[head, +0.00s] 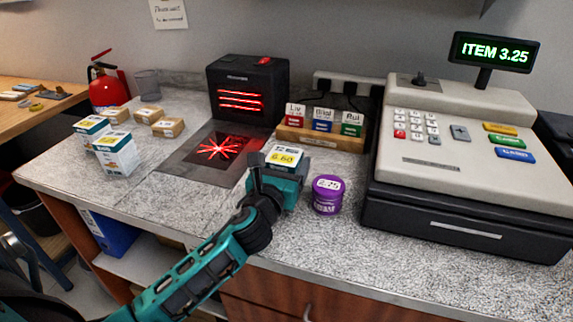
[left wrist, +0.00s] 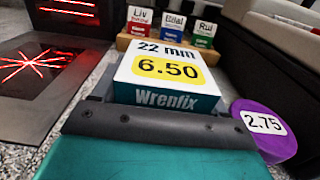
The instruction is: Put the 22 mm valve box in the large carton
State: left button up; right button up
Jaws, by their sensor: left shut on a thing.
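The 22 mm valve box (head: 283,157) is a white and teal carton with a yellow 6.50 label. My left gripper (head: 277,178) is shut on it over the counter, between the scanner plate and the purple tub. In the left wrist view the box (left wrist: 163,72) shows "22 mm", "6.50" and "Wrenfix" just beyond the gripper (left wrist: 160,105). I cannot tell whether the box touches the counter. No large carton can be made out in either view. My right gripper is not in view.
A purple tub (head: 327,195) marked 2.75 stands right of my gripper. The till (head: 455,160) fills the right side. The scanner (head: 248,92), a card rack (head: 320,138), similar white boxes (head: 117,155) and small brown boxes (head: 168,127) stand behind and left. The counter's front left is clear.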

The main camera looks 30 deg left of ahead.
pick_arm(q)
jog(key=shift+f, duration=0.1)
jog(key=o, duration=0.9)
jog(key=shift+c, duration=0.2)
jog(key=o, duration=0.4)
jog(key=shift+o, duration=0.2)
